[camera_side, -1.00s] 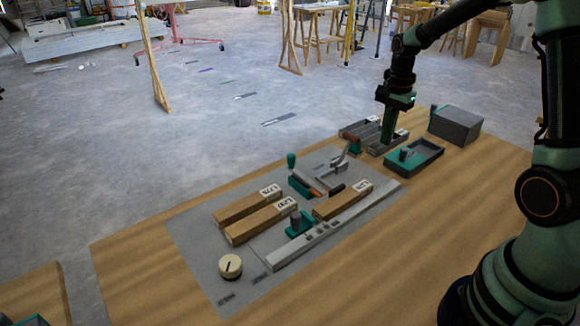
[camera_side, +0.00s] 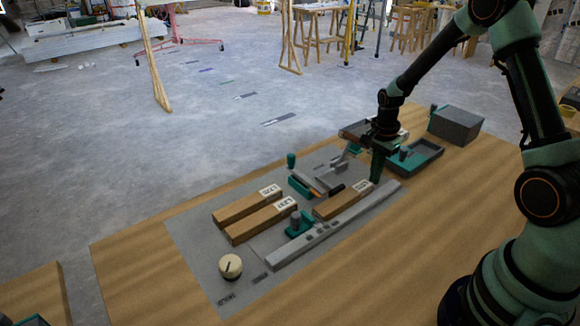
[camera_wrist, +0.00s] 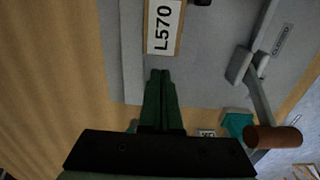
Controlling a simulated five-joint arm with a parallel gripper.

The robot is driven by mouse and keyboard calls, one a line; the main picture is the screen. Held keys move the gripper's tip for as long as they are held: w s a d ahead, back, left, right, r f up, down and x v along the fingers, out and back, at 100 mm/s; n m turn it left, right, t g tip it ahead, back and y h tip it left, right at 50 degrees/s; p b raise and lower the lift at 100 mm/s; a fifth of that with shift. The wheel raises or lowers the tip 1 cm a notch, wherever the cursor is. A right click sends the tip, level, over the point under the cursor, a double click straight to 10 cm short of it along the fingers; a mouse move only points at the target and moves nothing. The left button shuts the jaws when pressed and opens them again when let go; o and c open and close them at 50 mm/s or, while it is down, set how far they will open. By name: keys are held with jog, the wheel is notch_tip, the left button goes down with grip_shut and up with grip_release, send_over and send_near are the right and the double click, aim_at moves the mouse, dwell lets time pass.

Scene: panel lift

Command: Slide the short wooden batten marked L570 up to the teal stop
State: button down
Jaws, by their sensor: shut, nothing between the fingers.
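The short wooden batten marked L570 (camera_side: 338,205) lies along the grey rail (camera_side: 330,229), its white label at the right end. In the wrist view the L570 label end (camera_wrist: 163,28) points toward my gripper. The teal stop (camera_side: 298,226) with a grey knob stands just off the batten's left end; I cannot tell the exact gap. My gripper (camera_side: 376,180) is shut and empty, low beside the batten's right end. In the wrist view its fingertips (camera_wrist: 160,72) are in line with the batten, with a small gap before it.
Two longer labelled battens (camera_side: 245,206) lie to the left. A lever clamp with a brown handle (camera_wrist: 272,137) stands beside the batten. A cream dial (camera_side: 230,266) sits at the front. A teal-and-grey tray (camera_side: 425,156) and a grey box (camera_side: 456,125) stand behind my gripper.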

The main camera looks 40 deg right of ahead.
aim_at(365, 183)
jog(key=shift+a, duration=0.75)
jog(key=shift+a, duration=0.1)
jog(key=a, duration=0.2)
jog(key=shift+a, duration=0.3)
jog(key=shift+d, duration=0.1)
